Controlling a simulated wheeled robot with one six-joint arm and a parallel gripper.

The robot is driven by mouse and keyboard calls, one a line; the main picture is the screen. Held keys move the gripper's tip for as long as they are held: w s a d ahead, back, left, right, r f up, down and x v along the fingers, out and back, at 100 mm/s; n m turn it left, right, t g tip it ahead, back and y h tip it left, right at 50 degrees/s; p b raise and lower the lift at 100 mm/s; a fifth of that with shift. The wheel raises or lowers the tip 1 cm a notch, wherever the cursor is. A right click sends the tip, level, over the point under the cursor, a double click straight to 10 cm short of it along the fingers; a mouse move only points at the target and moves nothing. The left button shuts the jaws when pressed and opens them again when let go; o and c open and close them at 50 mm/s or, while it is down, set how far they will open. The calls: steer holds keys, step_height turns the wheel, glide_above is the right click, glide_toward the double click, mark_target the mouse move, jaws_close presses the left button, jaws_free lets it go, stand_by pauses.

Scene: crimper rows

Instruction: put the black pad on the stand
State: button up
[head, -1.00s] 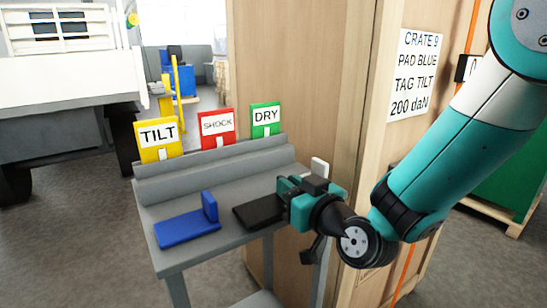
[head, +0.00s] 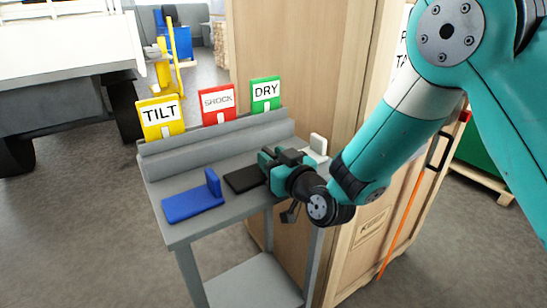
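The black pad (head: 241,179) lies flat on the top of the grey stand (head: 190,230), between a blue pad and my gripper. My gripper (head: 268,168) is at the right end of the black pad, low over the stand top. It covers that end, so any upright part there is hidden. I cannot tell whether the fingers are open, shut or touching the pad. The blue pad (head: 190,204) lies to the left with its upright tab. A white piece (head: 318,143) stands behind my gripper, its lower part hidden.
Yellow TILT (head: 161,118), red SHOCK (head: 218,104) and green DRY (head: 265,94) tags stand along the stand's back ledge. A tall wooden crate (head: 295,60) is close behind and right. A white vehicle (head: 65,40) is at left. Floor in front is open.

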stand_by(0.3)
steer(key=shift+s+d+f+b, duration=0.1)
steer(key=shift+s+d+b, duration=0.05)
steer(key=shift+b, duration=0.3)
steer(key=s+d+f+g+h+b, duration=0.1)
steer(key=s+d+g, duration=0.4)
steer(key=s, duration=0.5)
steer(key=s+d+f+g+h+b, duration=0.1)
steer(key=s+d+g+h+b, duration=0.2)
steer(key=s, duration=0.7)
steer(key=s+d+f+g+h+b, duration=0.1)
steer(key=s+d+g+b, duration=0.5)
steer(key=s, duration=0.3)
steer(key=shift+s+d+f+g+h, duration=0.3)
steer(key=shift+s+d+g+h, duration=0.15)
steer(key=shift+d, duration=0.2)
